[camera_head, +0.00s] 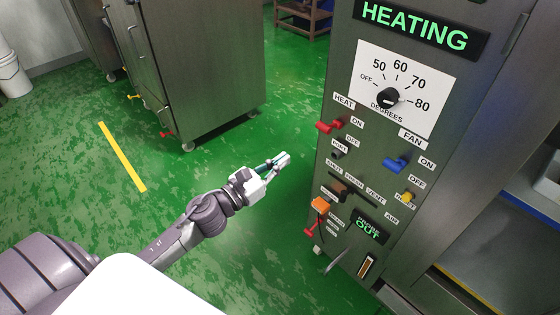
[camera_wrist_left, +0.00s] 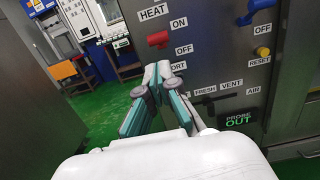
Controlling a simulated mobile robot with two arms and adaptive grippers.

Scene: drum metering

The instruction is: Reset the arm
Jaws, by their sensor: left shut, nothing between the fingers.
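My left arm reaches in from the lower left, and its gripper (camera_head: 284,159) is shut and empty over the green floor, left of the metal control panel (camera_head: 335,135). In the left wrist view the fingertips (camera_wrist_left: 160,70) are together, with the panel behind them. The panel has a red heat switch (camera_head: 330,126) close to its ON label, a blue fan switch (camera_head: 396,164) and a yellow reset button (camera_head: 408,197). The black dial (camera_head: 388,98) appears to point towards 80. Displays read HEATING (camera_head: 415,27) and PROBE OUT (camera_head: 369,232). My right gripper does not show.
A steel cabinet (camera_head: 205,65) stands at the back left. Green floor (camera_head: 110,195) with a yellow stripe (camera_head: 122,156) lies open around my arm. A white bucket (camera_head: 12,75) is at the far left. An orange part (camera_head: 320,205) sticks out low on the panel.

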